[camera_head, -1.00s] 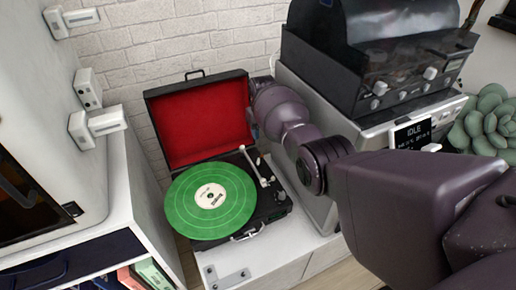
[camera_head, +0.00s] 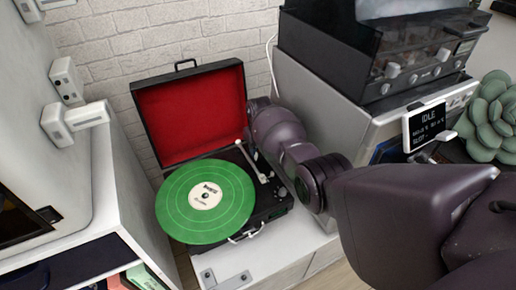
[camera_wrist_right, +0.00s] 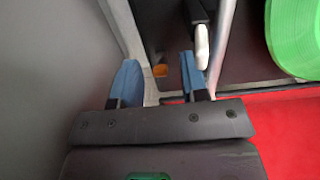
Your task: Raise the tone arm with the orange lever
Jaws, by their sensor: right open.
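The record player (camera_head: 272,205) is an open black case with a red-lined lid (camera_head: 192,115) and a green record (camera_head: 180,205). Its tone arm (camera_head: 250,160) is a thin pale bar along the record's right side. In the right wrist view, a small orange lever tip (camera_wrist_right: 160,70) shows between the two blue fingers of my right gripper (camera_wrist_right: 157,75). The fingers are open and apart from each other. The white end of the tone arm (camera_wrist_right: 201,45) is just right of them. In the head view my right arm hides most of the gripper and the lever. My left gripper is out of view.
A grey machine (camera_head: 320,95) with a dark hooded unit on top stands close right of the player. A white cabinet (camera_head: 95,190) is at the left. The brick wall (camera_head: 110,40) is behind the lid. The green record (camera_wrist_right: 295,40) lies right of my fingers.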

